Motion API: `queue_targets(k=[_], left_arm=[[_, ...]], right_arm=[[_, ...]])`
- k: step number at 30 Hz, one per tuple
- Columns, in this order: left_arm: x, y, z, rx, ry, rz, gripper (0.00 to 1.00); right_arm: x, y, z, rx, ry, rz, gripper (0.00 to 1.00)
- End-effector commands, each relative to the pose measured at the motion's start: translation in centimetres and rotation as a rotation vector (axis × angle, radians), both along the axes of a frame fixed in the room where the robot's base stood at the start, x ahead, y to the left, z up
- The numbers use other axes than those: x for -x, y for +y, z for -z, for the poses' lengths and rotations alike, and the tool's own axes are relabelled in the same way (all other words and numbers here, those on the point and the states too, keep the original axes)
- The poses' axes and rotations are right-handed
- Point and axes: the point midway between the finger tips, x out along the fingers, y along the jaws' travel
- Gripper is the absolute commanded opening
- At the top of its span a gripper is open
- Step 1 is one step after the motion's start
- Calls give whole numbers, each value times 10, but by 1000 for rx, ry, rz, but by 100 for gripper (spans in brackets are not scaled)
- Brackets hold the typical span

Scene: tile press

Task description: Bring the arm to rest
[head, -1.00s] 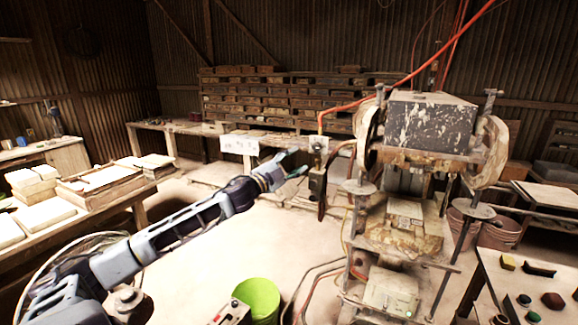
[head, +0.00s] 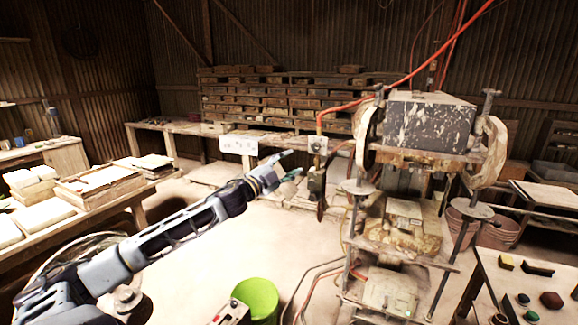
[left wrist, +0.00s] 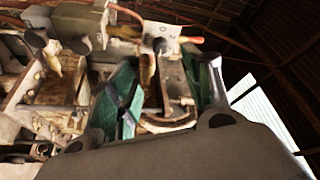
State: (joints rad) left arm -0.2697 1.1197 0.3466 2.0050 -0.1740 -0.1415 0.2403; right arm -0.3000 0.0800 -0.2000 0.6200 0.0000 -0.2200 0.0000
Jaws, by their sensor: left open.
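My left arm comes in from the lower left of the head view and reaches up and right over the floor. My left gripper (head: 291,164) is open, just left of the press's switch box and hanging lever (head: 316,184). In the left wrist view, the green-padded fingers of the left gripper (left wrist: 168,92) stand apart. A bracket-like part shows in the gap between them, but I cannot tell how far behind the fingers it is. I see nothing held. My right gripper is not in view.
The tile press (head: 428,122) stands to the right of my gripper. A green bucket (head: 258,298) is on the floor below. A bench with tile stacks (head: 100,182) is at the left. A table with coloured pieces (head: 520,285) is at lower right.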

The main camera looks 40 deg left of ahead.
Motion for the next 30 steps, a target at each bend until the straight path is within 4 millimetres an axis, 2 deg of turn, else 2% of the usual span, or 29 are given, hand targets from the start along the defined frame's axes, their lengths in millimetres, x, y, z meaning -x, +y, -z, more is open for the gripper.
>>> queue_targets(k=[11, 16, 20, 24, 30], left_arm=[[-1, 3, 4, 5, 5, -5, 49], [-4, 21, 28, 33, 33, -39, 49], [-6, 48, 65, 75, 76, -88, 49], [-6, 80, 119, 128, 137, -152, 49], [2, 117, 204, 207, 232, -239, 49]], right_arm=[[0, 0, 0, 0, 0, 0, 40], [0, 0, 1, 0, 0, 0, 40], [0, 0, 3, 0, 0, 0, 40], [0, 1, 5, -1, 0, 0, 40], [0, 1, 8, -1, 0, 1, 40]])
